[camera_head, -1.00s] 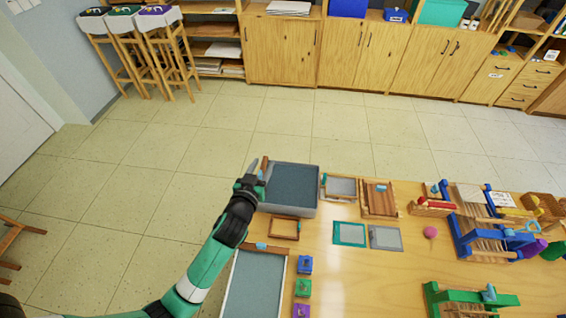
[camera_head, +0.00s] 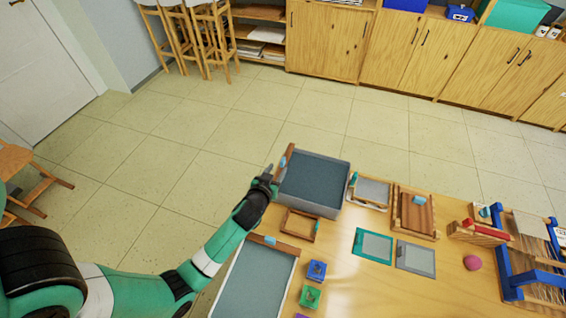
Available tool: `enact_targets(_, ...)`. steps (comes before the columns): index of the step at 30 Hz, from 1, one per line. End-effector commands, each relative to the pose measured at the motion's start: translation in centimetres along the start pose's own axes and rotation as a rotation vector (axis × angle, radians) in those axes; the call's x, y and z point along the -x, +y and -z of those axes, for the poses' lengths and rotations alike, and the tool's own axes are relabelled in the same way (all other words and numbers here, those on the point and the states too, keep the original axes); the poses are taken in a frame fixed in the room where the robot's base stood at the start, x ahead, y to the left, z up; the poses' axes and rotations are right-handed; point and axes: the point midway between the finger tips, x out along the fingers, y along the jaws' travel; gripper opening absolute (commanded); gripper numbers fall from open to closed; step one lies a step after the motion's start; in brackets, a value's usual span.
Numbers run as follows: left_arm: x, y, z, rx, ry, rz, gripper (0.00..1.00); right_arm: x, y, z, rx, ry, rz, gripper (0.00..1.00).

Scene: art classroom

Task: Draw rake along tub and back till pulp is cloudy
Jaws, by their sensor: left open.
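The grey tub (camera_head: 318,208) stands at the table's far left corner, with flat blue-grey pulp (camera_head: 314,180) in it. A brown wooden bar with a teal part, which looks like the rake (camera_head: 287,156), lies along the tub's left rim. My left gripper (camera_head: 268,173) is open beside the tub's left wall, close to the bar; I cannot tell if they touch. A similar wooden bar with a teal grip (camera_head: 274,245) lies across the far end of a long, light-rimmed tray (camera_head: 225,287) nearer me. My right gripper is not in view.
A small wooden frame (camera_head: 300,225) lies between tub and tray. Framed screens (camera_head: 370,191), a wooden press-like piece (camera_head: 413,213), teal and grey flat panels (camera_head: 373,246) and small coloured blocks (camera_head: 316,270) sit to the right. Floor is open beyond the table.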

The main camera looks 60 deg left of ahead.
Motion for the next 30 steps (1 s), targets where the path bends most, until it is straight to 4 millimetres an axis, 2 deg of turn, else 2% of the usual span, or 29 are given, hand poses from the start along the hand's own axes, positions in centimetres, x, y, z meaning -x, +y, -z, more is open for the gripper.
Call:
enact_targets(1,-1.4,-0.1,-0.3,0.002,0.001,0.003,0.47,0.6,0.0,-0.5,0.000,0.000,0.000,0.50)
enact_targets(3,-3.1,-0.1,-0.3,0.001,0.001,0.002,0.47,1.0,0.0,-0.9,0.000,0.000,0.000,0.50)
enact_targets(9,-6.5,0.0,-0.2,0.000,0.001,0.000,0.47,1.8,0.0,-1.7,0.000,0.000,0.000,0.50)
enact_targets(13,-7.4,0.0,-0.1,0.000,0.000,0.000,0.47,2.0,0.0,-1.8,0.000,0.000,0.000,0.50)
enact_targets(20,-7.4,0.0,0.0,0.000,0.001,-0.001,0.47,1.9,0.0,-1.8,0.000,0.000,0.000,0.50)
enact_targets(23,-7.4,0.0,0.0,0.000,0.000,0.000,0.33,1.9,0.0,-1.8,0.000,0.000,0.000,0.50)
enact_targets(28,-7.4,0.0,0.0,0.000,0.000,0.000,0.03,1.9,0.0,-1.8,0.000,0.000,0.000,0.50)
enact_targets(30,-7.4,0.0,0.0,0.000,0.000,-0.001,0.00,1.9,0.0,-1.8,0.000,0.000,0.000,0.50)
